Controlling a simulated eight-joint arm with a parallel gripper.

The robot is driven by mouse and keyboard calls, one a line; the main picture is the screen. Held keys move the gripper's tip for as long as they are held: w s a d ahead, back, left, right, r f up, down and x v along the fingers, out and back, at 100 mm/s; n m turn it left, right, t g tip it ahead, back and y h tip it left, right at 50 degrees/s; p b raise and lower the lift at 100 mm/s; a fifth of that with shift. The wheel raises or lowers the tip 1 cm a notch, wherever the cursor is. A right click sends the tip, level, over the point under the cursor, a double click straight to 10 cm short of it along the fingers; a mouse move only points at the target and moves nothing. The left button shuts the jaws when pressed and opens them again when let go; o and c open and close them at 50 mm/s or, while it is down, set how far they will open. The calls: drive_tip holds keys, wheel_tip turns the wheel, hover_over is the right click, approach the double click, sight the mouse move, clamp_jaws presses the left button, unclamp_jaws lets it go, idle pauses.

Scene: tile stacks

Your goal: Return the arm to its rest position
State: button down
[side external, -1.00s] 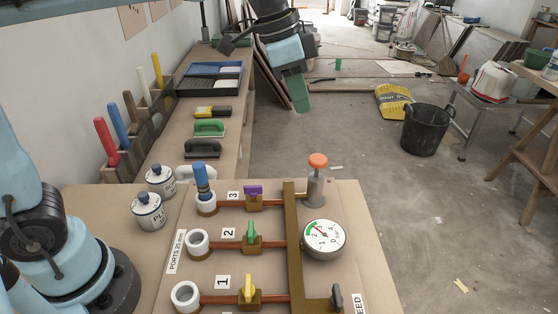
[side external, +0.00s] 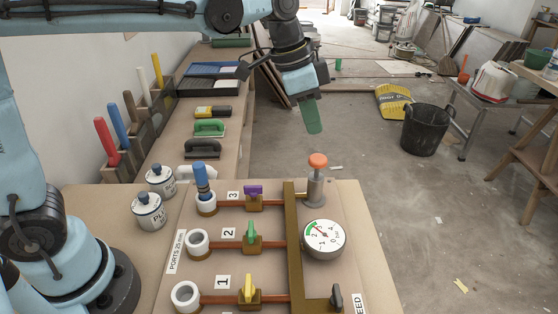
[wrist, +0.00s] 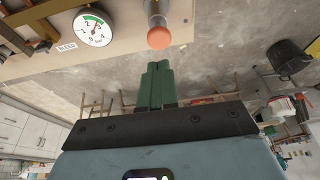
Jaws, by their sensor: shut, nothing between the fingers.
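My gripper (side external: 313,117) hangs at the upper middle of the side view, above the floor beyond the far edge of the board. Its green fingers are together and empty. They also show in the wrist view (wrist: 158,68), side by side and pointing at the floor. The fingers are apart from the orange-topped plunger (side external: 318,161), which stands below them on the board. The plunger's orange knob (wrist: 159,37) shows near the top of the wrist view.
The board carries a gauge (side external: 324,236), a purple valve (side external: 253,193), a green valve (side external: 251,234) and a yellow valve (side external: 248,290). A blue plug (side external: 202,178) stands in port 3. Two lidded pots (side external: 149,213) sit left. A black bucket (side external: 426,130) stands on open floor.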

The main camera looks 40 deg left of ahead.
drive_tip(key=v, duration=0.8)
drive_tip(key=shift+g, duration=0.3)
drive_tip(key=x, duration=0.7)
drive_tip(key=w+x, duration=0.1)
drive_tip(key=x, duration=0.3)
drive_tip(key=shift+a, duration=0.35)
drive_tip(key=shift+w+d+r, duration=0.1)
drive_tip(key=shift+w+d, duration=0.05)
